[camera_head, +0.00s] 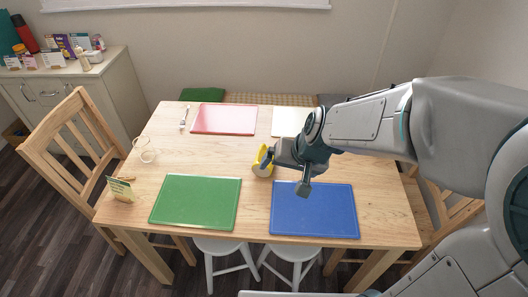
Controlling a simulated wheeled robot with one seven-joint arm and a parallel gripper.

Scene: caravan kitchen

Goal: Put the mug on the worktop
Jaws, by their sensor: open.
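A yellow mug (262,168) stands on the wooden table between the green and blue boards, toward the middle. My gripper (284,177) reaches in from the right and is open beside the mug, with part of the mug hidden behind it. I cannot tell whether the fingers touch the mug. A light-topped cabinet (96,66) at the back left has a counter surface that may be the worktop.
The table holds a green board (195,201), a blue board (314,210), a red board (224,118) and a white board (287,122). A clear glass (144,150) and small card (120,188) are at left. A wooden chair (72,143) stands between table and cabinet. Packages crowd the cabinet's back.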

